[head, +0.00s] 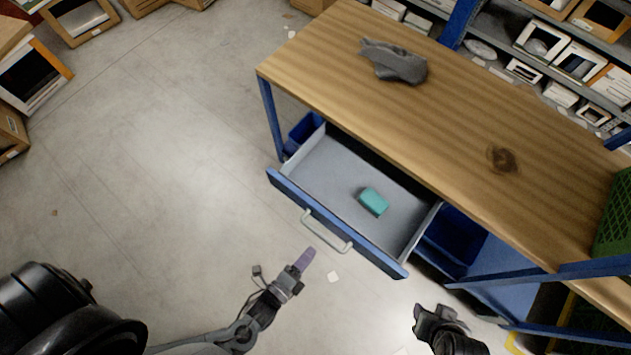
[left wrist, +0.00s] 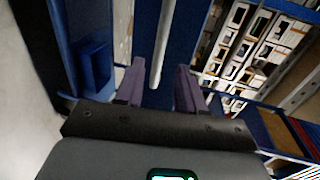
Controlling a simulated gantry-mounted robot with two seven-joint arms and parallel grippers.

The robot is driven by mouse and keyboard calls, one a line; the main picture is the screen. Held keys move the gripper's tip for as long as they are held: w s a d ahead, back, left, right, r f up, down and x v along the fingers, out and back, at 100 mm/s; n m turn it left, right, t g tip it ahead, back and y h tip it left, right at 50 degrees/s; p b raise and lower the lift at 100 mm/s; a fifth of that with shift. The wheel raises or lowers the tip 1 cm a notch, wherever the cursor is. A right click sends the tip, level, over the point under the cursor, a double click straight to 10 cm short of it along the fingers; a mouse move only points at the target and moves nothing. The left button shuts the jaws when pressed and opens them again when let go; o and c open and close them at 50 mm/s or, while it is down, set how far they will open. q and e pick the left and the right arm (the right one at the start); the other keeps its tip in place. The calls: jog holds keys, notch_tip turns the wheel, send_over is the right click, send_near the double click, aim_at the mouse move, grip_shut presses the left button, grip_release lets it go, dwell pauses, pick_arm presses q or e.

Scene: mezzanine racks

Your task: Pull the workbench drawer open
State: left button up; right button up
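The workbench drawer (head: 345,250) has a blue front and grey inside, and stands pulled well out from under the wooden bench top (head: 450,105). A teal block (head: 373,201) lies in it. Its pale bar handle (head: 326,231) runs along the front. My left gripper (head: 304,261) is just in front of the handle, apart from it in the head view. In the left wrist view its two purple fingers (left wrist: 158,88) are spread, with the handle bar (left wrist: 161,45) ahead between them, not clamped. My right gripper (head: 428,318) is low at the right; its fingers are unclear.
A grey cloth-like item (head: 394,62) lies on the bench top. A green crate (head: 614,215) stands at its right end. Blue bins (head: 455,236) sit under the bench. Shelves with boxes (head: 560,60) stand behind. The floor (head: 170,170) left of the drawer is clear.

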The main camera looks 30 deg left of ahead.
pick_arm(q)
jog(key=shift+v, duration=1.3)
